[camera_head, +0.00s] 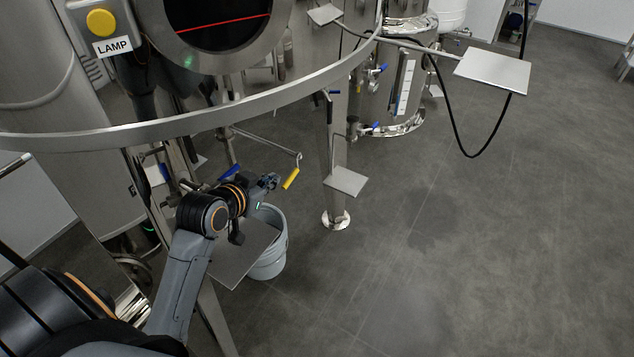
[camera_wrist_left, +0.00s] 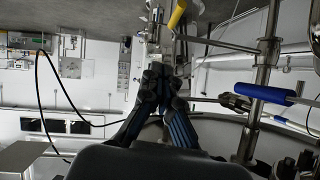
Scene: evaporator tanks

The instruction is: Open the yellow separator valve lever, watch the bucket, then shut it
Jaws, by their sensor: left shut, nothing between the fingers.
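The yellow valve lever (camera_head: 290,178) hangs at a slant just right of my left gripper (camera_head: 270,182) in the head view. In the left wrist view the yellow lever (camera_wrist_left: 177,13) shows at the top, beyond the closed fingertips (camera_wrist_left: 156,75) and apart from them. My left gripper is shut with nothing in it. The grey bucket (camera_head: 270,245) stands on the floor below the gripper, partly hidden by a flat metal plate. The inside of the bucket is mostly hidden. My right gripper is not in view.
A blue-handled valve (camera_head: 229,172) sits just left of the gripper, and a blue handle (camera_wrist_left: 264,93) shows in the wrist view. A curved steel rail (camera_head: 290,97) crosses above the arm. A tank leg (camera_head: 335,200) with a small plate stands to the right. Open floor lies further right.

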